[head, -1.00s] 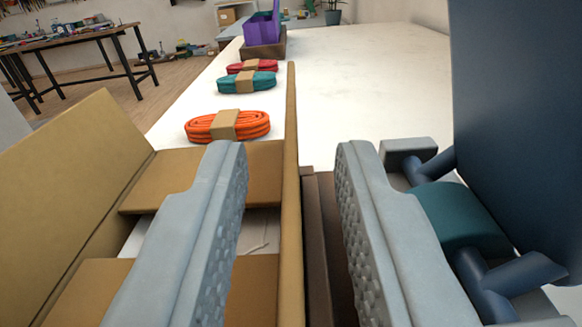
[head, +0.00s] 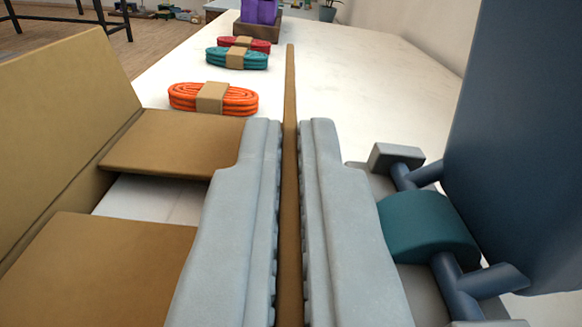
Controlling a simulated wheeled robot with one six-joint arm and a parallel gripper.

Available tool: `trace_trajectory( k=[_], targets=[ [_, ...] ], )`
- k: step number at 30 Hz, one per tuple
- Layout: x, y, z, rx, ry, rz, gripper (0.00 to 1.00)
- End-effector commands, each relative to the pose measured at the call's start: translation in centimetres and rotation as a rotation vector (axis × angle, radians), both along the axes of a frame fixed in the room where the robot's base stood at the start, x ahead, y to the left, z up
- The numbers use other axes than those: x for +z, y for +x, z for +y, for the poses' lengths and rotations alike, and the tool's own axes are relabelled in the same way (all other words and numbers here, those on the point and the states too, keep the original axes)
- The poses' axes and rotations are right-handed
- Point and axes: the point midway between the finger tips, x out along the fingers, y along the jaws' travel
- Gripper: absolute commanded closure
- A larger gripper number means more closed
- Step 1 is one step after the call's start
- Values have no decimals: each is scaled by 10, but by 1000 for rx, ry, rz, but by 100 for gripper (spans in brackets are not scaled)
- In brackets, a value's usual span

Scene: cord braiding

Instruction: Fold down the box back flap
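The cardboard box fills the lower left of the view. Its upright flap, which I take for the back flap (head: 290,90), stands edge-on to me as a thin tan strip. My gripper (head: 290,135) has one grey finger on each side of this flap, closed up against it. Two smaller flaps, the far one (head: 170,143) and the near one (head: 110,265), lie folded inward. A wide flap (head: 60,120) leans outward at the left. A pale surface (head: 150,205) shows in the gap between the folded flaps.
Orange (head: 213,98), teal (head: 237,58) and red (head: 245,44) banded cord bundles lie on the white table (head: 390,85) beyond the box. A purple object (head: 259,11) stands in a brown tray (head: 258,32) farther back. The table right of the bundles is clear.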

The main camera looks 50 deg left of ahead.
Motion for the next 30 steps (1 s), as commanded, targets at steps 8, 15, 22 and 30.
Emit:
trace_trajectory(
  k=[8,15,22,30],
  targets=[
    [-4,-11,8,0,-151,-207,100],
    [-9,-19,14,1,-276,-378,100],
    [-15,-25,18,1,-366,-502,100],
    [-19,-27,20,1,-425,-583,100]
  ],
)
